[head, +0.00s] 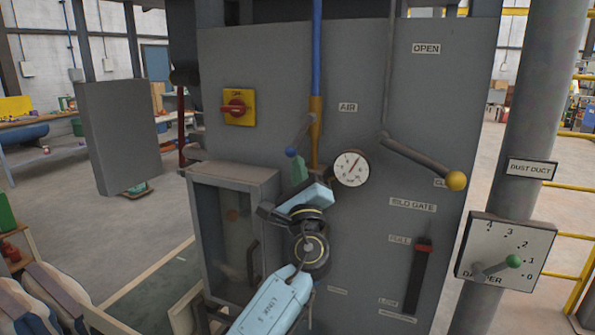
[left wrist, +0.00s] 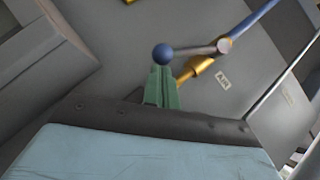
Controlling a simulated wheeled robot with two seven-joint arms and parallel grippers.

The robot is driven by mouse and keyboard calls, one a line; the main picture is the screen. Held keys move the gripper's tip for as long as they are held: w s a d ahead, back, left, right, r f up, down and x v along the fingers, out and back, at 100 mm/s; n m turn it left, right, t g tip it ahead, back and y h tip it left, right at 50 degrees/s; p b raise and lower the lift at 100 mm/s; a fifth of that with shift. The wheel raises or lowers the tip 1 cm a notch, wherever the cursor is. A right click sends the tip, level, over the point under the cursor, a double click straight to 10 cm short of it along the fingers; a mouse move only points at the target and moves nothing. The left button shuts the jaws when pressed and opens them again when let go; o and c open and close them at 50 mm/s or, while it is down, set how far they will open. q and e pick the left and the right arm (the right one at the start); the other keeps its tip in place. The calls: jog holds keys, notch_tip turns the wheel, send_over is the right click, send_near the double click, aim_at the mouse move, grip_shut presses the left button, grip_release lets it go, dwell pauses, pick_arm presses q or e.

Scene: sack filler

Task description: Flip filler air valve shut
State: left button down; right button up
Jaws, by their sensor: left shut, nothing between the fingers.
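The air valve sits on the brass pipe (head: 316,135) below the blue pipe, beside the AIR label. Its grey lever (head: 302,134) slants down and left from the pipe to a blue ball knob (head: 291,152). In the left wrist view the lever (left wrist: 197,50) runs from the valve to the blue knob (left wrist: 162,54). My left gripper (head: 299,168) has green fingers, shut and empty, just below the knob. In the left wrist view the fingertips (left wrist: 162,72) overlap the knob's lower edge; I cannot tell whether they touch. My right gripper is not in view.
A pressure gauge (head: 351,168) is right of my left gripper. The silo gate lever (head: 425,164) with a yellow ball is further right. A yellow and red switch (head: 238,107) is at upper left, above a glazed box (head: 230,175). The damper plate (head: 505,248) is at far right.

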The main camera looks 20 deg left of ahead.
pick_arm(q)
jog(key=shift+s+f, duration=0.1)
jog(key=b+v, duration=0.2)
jog(key=v, duration=1.1)
jog(key=shift+d+b, duration=0.2)
jog(key=shift+b, duration=0.1)
